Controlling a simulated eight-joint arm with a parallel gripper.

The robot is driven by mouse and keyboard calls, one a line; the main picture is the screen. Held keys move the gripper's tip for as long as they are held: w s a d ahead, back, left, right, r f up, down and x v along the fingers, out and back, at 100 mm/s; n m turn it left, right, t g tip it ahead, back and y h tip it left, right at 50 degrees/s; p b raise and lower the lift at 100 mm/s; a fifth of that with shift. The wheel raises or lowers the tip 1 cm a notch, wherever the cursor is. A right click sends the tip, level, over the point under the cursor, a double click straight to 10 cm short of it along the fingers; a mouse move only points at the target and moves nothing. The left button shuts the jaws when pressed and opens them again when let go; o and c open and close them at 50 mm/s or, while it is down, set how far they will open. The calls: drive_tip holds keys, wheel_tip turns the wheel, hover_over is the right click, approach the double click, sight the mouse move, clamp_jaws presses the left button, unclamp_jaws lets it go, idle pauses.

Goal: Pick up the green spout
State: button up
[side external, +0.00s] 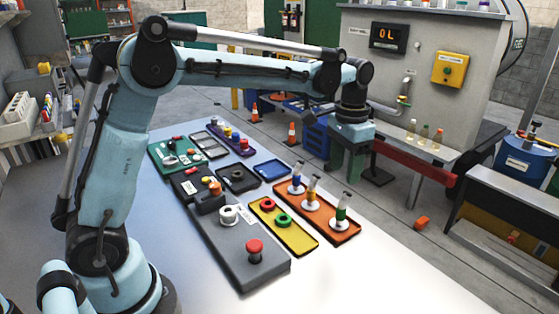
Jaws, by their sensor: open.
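The green spout (341,215) stands upright on a round white base at the near right end of the orange tray (354,234). It has a green band and a grey, tube-like upper part. My gripper (347,174) is open and empty, pointing down. In the picture it appears above the green spout and apart from it; its exact distance in depth is hard to tell.
A yellow tray (298,242) with red and green rings lies left of the orange tray. A grey panel (225,262) with a red button (255,246) is nearer. A blue tray (272,170) lies behind. The table's front right is clear.

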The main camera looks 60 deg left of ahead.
sight(342, 205)
drive_tip(key=f, duration=1.2)
drive_tip(key=shift+w+f, duration=0.1)
drive_tip(key=shift+w, duration=0.2)
clamp_jaws()
